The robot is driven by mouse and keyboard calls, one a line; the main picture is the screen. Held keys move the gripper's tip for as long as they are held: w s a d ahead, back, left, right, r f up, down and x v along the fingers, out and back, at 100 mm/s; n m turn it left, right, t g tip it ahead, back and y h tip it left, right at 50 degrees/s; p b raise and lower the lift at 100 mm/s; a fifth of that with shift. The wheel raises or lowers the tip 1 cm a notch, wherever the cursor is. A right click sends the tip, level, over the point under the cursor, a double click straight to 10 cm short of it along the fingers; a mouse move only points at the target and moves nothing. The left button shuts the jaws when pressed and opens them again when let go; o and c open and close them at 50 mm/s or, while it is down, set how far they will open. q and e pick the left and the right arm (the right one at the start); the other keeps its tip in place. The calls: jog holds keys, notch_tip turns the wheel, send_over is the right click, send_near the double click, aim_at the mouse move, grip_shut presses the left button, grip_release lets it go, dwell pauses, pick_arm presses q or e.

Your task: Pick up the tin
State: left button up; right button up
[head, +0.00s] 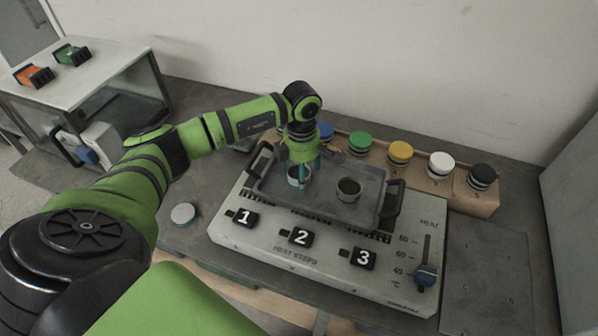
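Two small open tins stand in a grey tray (325,200) on the heating unit. The left tin (293,181) is pale outside and partly hidden by my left gripper. The other tin (348,190) is dark grey and stands free to its right. My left gripper (303,178) points down at the left tin, with its teal fingers at the tin's rim. I cannot tell whether the fingers touch the tin or how far apart they are. My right gripper is not in view.
A wooden rack (464,194) with several coloured-lid pots stands behind. A round lid (183,213) lies on the bench at left. Orange (34,76) and green (72,54) items sit on a side table.

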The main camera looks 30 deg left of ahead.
pick_arm(q)
jog(key=shift+r, duration=0.1)
jog(key=c, duration=1.3)
